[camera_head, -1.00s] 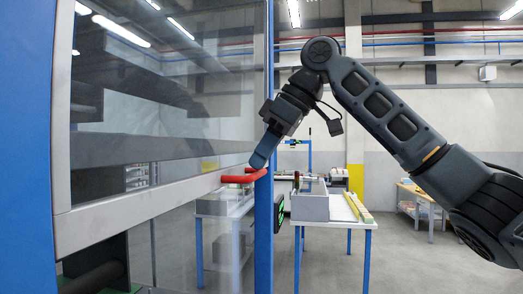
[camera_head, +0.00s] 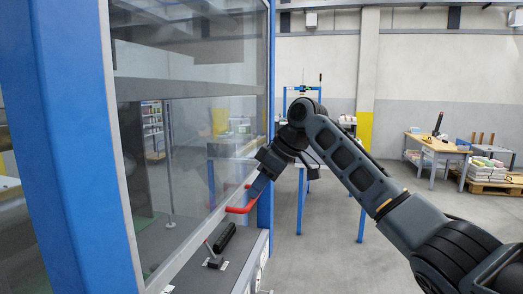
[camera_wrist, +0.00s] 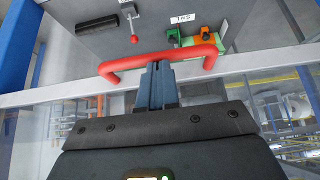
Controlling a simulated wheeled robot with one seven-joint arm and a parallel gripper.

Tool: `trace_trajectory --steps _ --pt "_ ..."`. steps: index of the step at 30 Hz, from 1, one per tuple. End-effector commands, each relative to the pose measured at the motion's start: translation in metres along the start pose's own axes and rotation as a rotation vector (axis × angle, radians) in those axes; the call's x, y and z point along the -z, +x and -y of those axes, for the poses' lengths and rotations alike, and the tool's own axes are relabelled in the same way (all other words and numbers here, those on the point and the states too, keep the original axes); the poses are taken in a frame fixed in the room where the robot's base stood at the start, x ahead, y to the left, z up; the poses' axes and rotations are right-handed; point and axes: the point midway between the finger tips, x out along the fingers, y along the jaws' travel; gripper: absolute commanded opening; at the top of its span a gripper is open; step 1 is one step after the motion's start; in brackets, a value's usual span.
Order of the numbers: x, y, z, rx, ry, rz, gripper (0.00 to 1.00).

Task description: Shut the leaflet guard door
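The guard door is a clear panel in a pale grey frame (camera_head: 122,190) on the left of the head view, seen at a slant. Its red bar handle (camera_head: 240,210) is near the right edge, and it also spans the wrist view (camera_wrist: 125,64). My gripper (camera_head: 256,192) is at the handle. In the wrist view my gripper (camera_wrist: 160,66) has its two fingers together, their tips against or just behind the bar. The fingers lie side by side along the bar, not clamped across it. Whether the door's edge meets the blue post (camera_head: 267,60) is unclear.
Behind the door are a grey machine deck (camera_head: 195,262), a black grip and a small red-knobbed lever (camera_wrist: 134,38). A blue-legged table (camera_head: 362,222) stands behind my arm. A wooden workbench (camera_head: 437,148) and a loaded pallet (camera_head: 490,180) are far right. The floor between is open.

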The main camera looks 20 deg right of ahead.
Motion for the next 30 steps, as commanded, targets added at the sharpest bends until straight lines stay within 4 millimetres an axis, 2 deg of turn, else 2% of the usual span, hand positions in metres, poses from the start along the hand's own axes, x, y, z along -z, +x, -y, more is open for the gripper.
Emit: trace_trajectory --steps 1,3,12,18,24,30 --pt "-0.014 0.024 0.002 0.006 0.002 0.001 0.00" --pt "-0.028 0.045 0.002 0.006 0.002 0.000 0.00" --pt "-0.086 0.136 0.003 0.005 0.001 -0.001 0.00" --pt "-0.120 0.187 0.003 0.004 0.000 0.000 0.00" --pt "-0.143 0.223 0.002 0.002 -0.002 -0.001 0.00" --pt "-0.155 0.242 0.002 0.001 -0.002 -0.003 0.00"
